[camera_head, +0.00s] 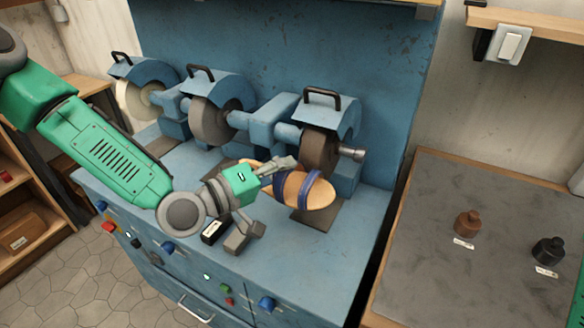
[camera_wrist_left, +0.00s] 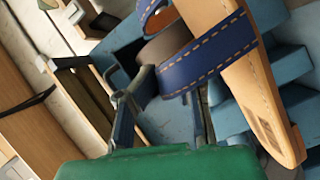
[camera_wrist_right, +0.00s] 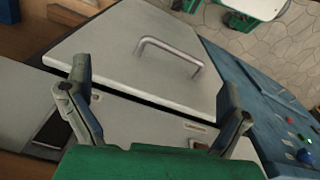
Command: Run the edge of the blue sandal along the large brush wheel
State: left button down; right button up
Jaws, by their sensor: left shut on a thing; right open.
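The sandal (camera_head: 312,193) has a tan sole and blue straps. In the head view it is held level in front of the right-hand wheel (camera_head: 318,150), which is dark brown under a blue hood. My left gripper (camera_head: 286,166) is shut on the sandal. In the left wrist view the stitched blue strap and sole (camera_wrist_left: 262,85) fill the upper right, beyond the fingers. The sandal's far edge is close to the wheel; I cannot tell whether they touch. My right gripper (camera_wrist_right: 155,105) is open and empty; in the head view only a green bit shows at the right edge.
A grey wheel (camera_head: 208,123) and a pale wheel (camera_head: 133,101) stand further left on the blue bench (camera_head: 345,240). Buttons and knobs line the bench front.

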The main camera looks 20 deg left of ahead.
pick_arm(q)
jog(key=shift+w+a, duration=0.15)
jog(key=shift+a, duration=0.55)
jog(key=shift+w+a, duration=0.1)
jog(key=shift+a, duration=0.6)
jog(key=shift+s+d, duration=0.1)
jog(key=shift+d, duration=0.8)
jog(key=shift+a, duration=1.1)
jog(key=shift+t, duration=0.3)
jog(key=shift+a+r+y, duration=0.1)
jog(key=shift+y, duration=0.2)
jog(key=shift+a, duration=0.2)
jog(key=shift+a, duration=0.1)
